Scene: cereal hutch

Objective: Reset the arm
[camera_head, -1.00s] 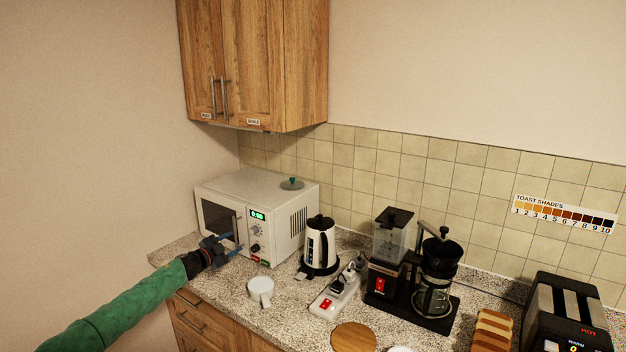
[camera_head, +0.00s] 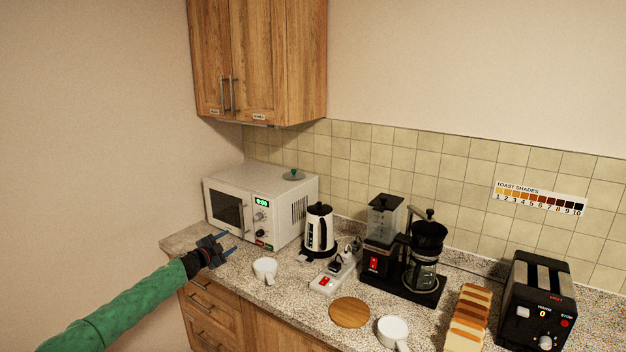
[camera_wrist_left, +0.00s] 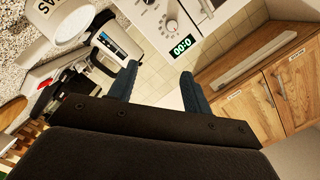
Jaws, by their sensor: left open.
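My left arm, in a green sleeve, reaches in from the left in the head view. Its gripper (camera_head: 228,247) is open and empty, just in front of the microwave (camera_head: 228,204) and left of a white mug (camera_head: 265,268). In the left wrist view the two blue fingers (camera_wrist_left: 158,88) stand apart with nothing between them. The microwave's display (camera_wrist_left: 182,46) shows beyond them. The microwave door looks closed. My right gripper is not in view.
The counter holds a kettle (camera_head: 319,232), a power strip (camera_head: 328,281), a coffee maker (camera_head: 424,240), a wooden disc (camera_head: 349,312), a white cup (camera_head: 392,331), bread slices (camera_head: 470,315) and a toaster (camera_head: 537,295). A wooden cupboard (camera_head: 285,60) hangs above the microwave.

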